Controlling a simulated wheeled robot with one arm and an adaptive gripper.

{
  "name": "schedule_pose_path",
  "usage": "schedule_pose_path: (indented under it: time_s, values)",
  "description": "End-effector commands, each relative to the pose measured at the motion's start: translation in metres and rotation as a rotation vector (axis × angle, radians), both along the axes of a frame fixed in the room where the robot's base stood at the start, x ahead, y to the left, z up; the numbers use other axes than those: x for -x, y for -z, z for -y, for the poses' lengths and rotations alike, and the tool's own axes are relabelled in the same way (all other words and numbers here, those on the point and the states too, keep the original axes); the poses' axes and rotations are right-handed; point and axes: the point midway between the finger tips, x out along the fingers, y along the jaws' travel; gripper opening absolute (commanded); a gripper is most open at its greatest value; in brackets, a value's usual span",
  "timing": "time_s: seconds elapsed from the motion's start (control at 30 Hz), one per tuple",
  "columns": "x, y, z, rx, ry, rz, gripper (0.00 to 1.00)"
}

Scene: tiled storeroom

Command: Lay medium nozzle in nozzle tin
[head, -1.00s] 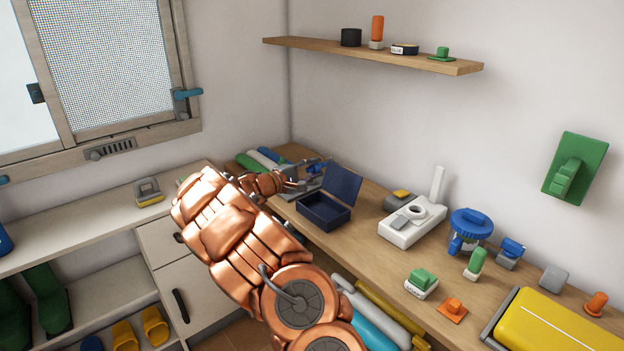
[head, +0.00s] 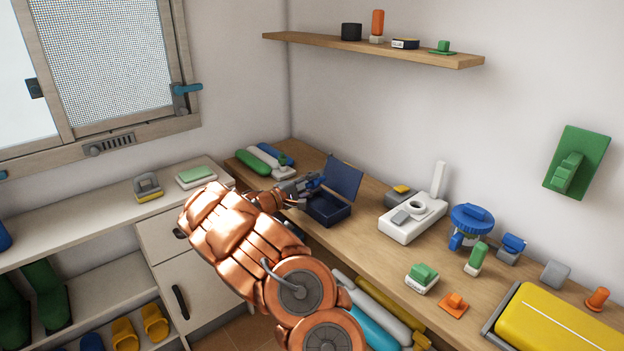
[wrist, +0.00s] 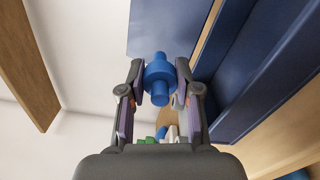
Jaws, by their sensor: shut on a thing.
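My gripper (head: 304,187) is at the left side of the open nozzle tin, near its raised lid. In the wrist view its two fingers (wrist: 160,88) are shut on a blue nozzle (wrist: 159,72), a stepped round piece with a wide collar. The nozzle is small and partly hidden by the fingers in the head view. The nozzle tin (head: 331,218) is a dark blue box with its lid (head: 344,177) up. In the wrist view the tin (wrist: 246,70) fills the right side, beside the held nozzle. The tin's floor is mostly hidden from the head camera.
Green and white rolls (head: 262,160) lie behind my gripper. A white device (head: 412,222) stands right of the tin, then a blue-topped piece (head: 471,218) and several small parts. A yellow case (head: 560,325) is at the front right. A wall shelf (head: 380,51) hangs above.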

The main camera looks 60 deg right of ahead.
Motion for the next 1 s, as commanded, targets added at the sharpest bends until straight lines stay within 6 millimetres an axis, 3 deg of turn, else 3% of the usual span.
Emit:
schedule_pose_path:
  time_s: [0.4,0.43,0.6,0.7,1.0]
  values:
    - [0.0001,0.0041,0.0,0.0,0.0,0.001,0.0]
    - [0.0001,0.0042,0.0,0.0,0.0,0.001,0.34]
    - [0.0001,0.0042,0.0,0.0,0.0,0.0,0.52]
    - [0.0,0.0042,-0.0001,0.0,0.0,0.0,0.62]
    - [-0.0001,0.0035,-0.0001,0.0,0.0,0.001,0.62]
